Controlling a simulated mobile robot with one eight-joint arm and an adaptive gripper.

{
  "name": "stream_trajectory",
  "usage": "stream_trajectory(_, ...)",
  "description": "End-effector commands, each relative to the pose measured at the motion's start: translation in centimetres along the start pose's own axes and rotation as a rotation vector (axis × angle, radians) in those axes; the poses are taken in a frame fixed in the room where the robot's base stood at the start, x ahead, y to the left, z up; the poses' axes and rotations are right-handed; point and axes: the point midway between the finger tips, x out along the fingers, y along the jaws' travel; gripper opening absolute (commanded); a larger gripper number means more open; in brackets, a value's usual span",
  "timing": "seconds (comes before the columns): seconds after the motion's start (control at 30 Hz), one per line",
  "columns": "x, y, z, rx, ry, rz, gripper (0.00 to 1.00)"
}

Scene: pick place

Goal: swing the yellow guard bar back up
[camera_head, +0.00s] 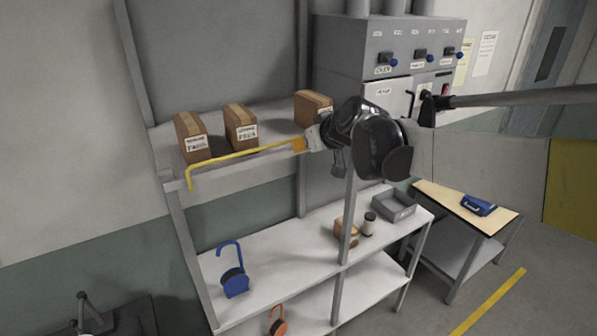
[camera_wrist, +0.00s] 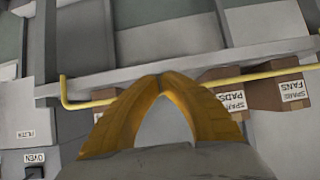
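The yellow guard bar (camera_head: 235,158) runs along the front of the top shelf in the head view, its left end bent down and its right part hidden behind my gripper. It also crosses the wrist view (camera_wrist: 270,74), with a bent end at the left. My gripper (camera_head: 302,145) is at the bar's right part. In the wrist view its orange fingers (camera_wrist: 160,77) meet at the tips, across the line of the bar. The tips hide a stretch of the bar; whether they touch it is unclear. I see nothing held between the fingers.
Cardboard boxes (camera_head: 241,125) stand on the top shelf (camera_head: 165,160), behind the bar. A grey control cabinet (camera_head: 385,45) with blue knobs is at the right. The lower shelf (camera_head: 290,265) holds a blue padlock-shaped item (camera_head: 234,280), a grey tray (camera_head: 394,208) and small goods.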

Motion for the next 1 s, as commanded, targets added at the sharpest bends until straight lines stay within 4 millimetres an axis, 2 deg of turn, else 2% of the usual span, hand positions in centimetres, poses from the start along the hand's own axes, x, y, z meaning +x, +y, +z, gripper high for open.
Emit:
stream_trajectory(0.27,-0.7,0.0,0.4,0.001,-0.001,0.001,0.00)
stream_trajectory(1.0,-7.9,0.0,4.3,0.000,-0.001,0.001,0.00)
